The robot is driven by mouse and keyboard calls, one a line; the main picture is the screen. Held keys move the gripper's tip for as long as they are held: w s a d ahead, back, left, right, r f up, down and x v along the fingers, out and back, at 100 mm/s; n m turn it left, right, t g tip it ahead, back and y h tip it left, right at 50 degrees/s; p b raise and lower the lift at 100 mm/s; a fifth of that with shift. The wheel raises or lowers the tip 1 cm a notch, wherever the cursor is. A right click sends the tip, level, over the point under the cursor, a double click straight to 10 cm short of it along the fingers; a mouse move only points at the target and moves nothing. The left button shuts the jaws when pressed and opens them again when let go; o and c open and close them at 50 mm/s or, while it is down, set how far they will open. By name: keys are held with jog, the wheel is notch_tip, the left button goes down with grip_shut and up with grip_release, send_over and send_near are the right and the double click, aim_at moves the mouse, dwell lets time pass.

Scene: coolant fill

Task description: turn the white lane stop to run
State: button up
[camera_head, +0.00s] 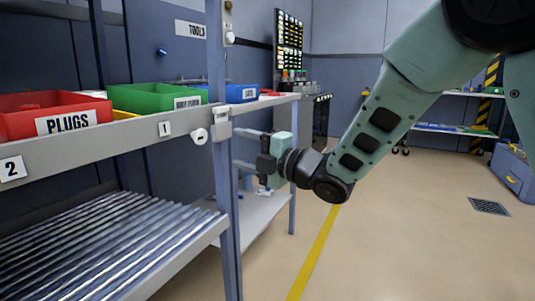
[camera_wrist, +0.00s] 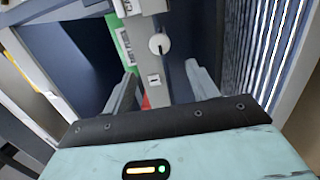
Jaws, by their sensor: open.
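The white lane stop (camera_head: 200,136) is a round white knob on the front rail of the rack, between the number 1 label and the blue post. A small dark mark shows on its face. In the wrist view the white knob (camera_wrist: 159,44) lies ahead of the fingers, near the top middle, with its dark mark. My gripper (camera_head: 238,148) is open and empty, to the right of the knob and post in the head view. In the wrist view my gripper's fingers (camera_wrist: 161,70) are spread on either side below the knob, apart from it. I cannot tell the lane setting.
A number 1 label (camera_head: 165,128) sits on the rail (camera_head: 110,143). A red PLUGS bin (camera_head: 40,105), a green bin (camera_head: 160,96) and a blue bin (camera_head: 235,92) stand on the shelf. The blue post (camera_head: 222,200) is close to my gripper. Open floor (camera_head: 400,230) lies to the right.

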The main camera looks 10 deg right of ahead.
jog(key=v, duration=0.6)
jog(key=shift+d+f, duration=0.1)
jog(key=s+f+m+g+h, duration=0.5)
jog(key=s+f+m+h, duration=0.4)
jog(key=s+f+m, duration=0.3)
jog(key=s+d+f+m+g+h, duration=0.2)
jog(key=s+m+g, duration=0.2)
jog(key=s, duration=0.6)
jog(key=s+d+f+m+g+h, duration=0.15)
jog(key=s+m+g, duration=0.25)
jog(key=s, duration=0.6)
notch_tip(320, 180, up, 35)
jog(key=p, duration=3.4)
jog(key=shift+w+a+f+h+p, duration=0.2)
jog(key=shift+a+f+h+p, duration=0.05)
jog(key=shift+h+p, duration=0.1)
